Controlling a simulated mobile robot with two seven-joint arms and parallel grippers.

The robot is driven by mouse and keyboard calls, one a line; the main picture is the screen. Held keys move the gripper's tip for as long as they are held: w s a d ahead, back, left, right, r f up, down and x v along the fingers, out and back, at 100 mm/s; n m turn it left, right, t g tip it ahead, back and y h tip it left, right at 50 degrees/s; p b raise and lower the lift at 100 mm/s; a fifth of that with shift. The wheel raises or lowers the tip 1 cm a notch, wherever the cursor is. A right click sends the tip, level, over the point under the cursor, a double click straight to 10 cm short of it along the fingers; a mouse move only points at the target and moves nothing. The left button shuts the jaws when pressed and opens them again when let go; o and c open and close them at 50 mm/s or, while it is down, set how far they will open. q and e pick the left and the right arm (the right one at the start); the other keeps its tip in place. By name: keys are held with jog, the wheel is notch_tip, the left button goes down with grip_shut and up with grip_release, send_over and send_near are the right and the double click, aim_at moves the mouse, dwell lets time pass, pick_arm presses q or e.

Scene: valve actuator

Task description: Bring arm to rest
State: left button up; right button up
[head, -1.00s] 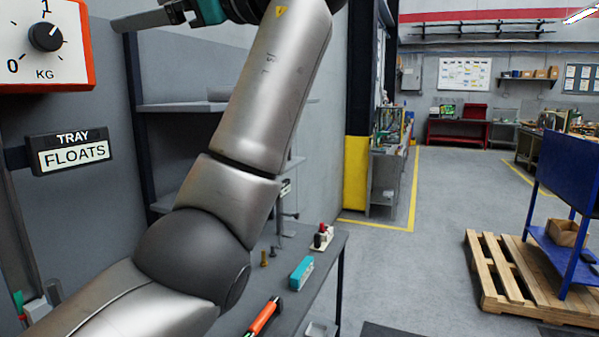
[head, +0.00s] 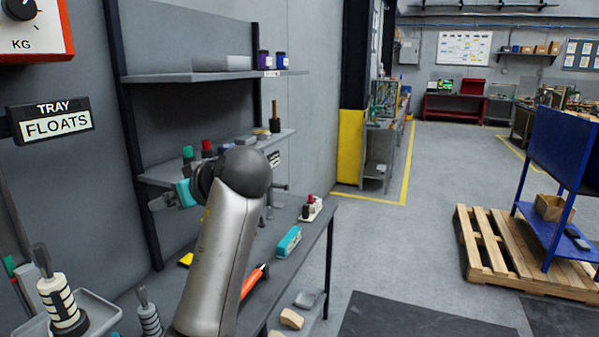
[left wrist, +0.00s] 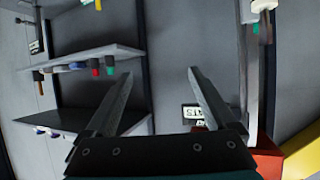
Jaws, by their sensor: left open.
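My left arm (head: 215,265) rises from the bottom middle of the head view, bent at a dark round joint in front of the bench. My left gripper (head: 162,200), with a teal part behind its grey fingers, points left in front of the wall shelves. In the left wrist view my left gripper (left wrist: 160,75) has its two long fingers spread wide apart with nothing between them. My right gripper is not in view.
The shelf unit (head: 190,77) holds jars and small coloured parts. The bench (head: 318,235) bears a teal item (head: 288,242) and an orange-handled tool (head: 255,280). A tray with a ringed part (head: 62,305) is at lower left. Open floor and a pallet (head: 490,250) lie right.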

pick_arm(q)
jog(key=s+f+m+g+h, duration=0.1)
jog(key=s+f+m+h, duration=0.15)
jog(key=s+f, duration=0.65)
jog(key=s+f+m+g+h, duration=0.15)
jog(key=f+m, duration=0.25)
jog(key=f, duration=1)
jog(key=s+d+f+m+g+h, duration=0.1)
jog(key=s+d+f+m+h, duration=0.3)
jog(key=s, duration=0.8)
jog(key=s+d+f+m+g+h, duration=0.1)
jog(key=s+f+g+h, duration=0.1)
jog(key=s+f, duration=0.75)
jog(key=s+f+b, duration=0.2)
jog(key=f+b, duration=0.2)
jog(key=f, duration=0.9)
jog(key=s+f+b, duration=0.2)
jog(key=f+b, duration=0.2)
jog(key=f, duration=1)
jog(key=s+a+f+g+b, duration=0.1)
jog(key=s+f+b, duration=0.3)
jog(key=s+f, duration=0.3)
jog(key=s+a+f+g+b, duration=0.1)
jog(key=s+f+b, duration=0.3)
jog(key=s+f, duration=0.4)
jog(key=shift+s+a+f+m+b, duration=0.25)
jog(key=shift+s+f+m+b, duration=0.1)
jog(key=shift+f, duration=3.5)
